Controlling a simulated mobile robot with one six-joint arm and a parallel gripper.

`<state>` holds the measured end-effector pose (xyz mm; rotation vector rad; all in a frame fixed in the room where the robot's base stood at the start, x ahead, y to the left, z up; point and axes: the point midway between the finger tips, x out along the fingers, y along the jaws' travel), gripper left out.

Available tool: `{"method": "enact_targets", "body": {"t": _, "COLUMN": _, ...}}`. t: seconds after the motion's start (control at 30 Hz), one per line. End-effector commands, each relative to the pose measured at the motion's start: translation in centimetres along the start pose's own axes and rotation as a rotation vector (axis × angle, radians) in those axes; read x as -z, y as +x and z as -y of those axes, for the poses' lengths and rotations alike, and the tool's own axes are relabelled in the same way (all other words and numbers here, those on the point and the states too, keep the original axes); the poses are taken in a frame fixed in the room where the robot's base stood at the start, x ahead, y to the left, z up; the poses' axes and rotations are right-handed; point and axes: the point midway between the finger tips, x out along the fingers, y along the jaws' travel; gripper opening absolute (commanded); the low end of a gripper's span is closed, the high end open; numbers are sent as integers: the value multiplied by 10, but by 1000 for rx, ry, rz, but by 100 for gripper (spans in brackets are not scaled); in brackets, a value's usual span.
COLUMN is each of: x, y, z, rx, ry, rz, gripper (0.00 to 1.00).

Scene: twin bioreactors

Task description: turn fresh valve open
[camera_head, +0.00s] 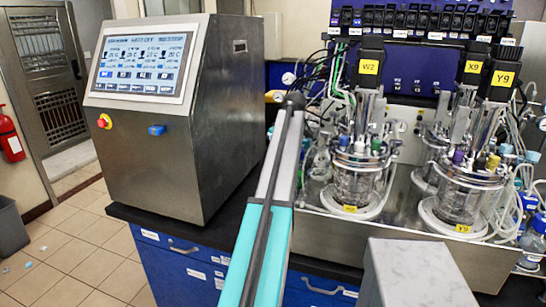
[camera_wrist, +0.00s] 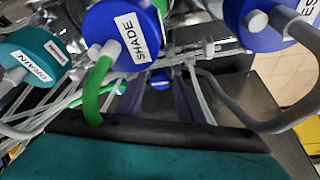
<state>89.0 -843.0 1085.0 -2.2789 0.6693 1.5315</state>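In the wrist view, a blue round body (camera_wrist: 97,22) bears a white label reading "SHADE", with a green tube below it. Another blue round body (camera_wrist: 250,32) at the upper right has a cut-off label, with only "ES" legible. I cannot make out a whole "fresh" label or the valve's position. A dark-edged teal part, apparently mine, fills the bottom of the wrist view.
In the head view, a steel control console (camera_head: 225,120) stands left of my arm. Glass bioreactor vessels (camera_head: 355,185) with tubing stand to the right on a steel base (camera_head: 335,237). A grey block (camera_head: 415,275) is at the lower right. Tiled floor (camera_head: 75,255) lies at the left.

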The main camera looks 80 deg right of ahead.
Motion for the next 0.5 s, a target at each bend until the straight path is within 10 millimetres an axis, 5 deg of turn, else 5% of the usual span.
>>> {"method": "enact_targets", "body": {"t": 0.5, "x": 2, "y": -5, "z": 0, "rx": -1, "ry": 0, "rz": -5, "gripper": 43}}
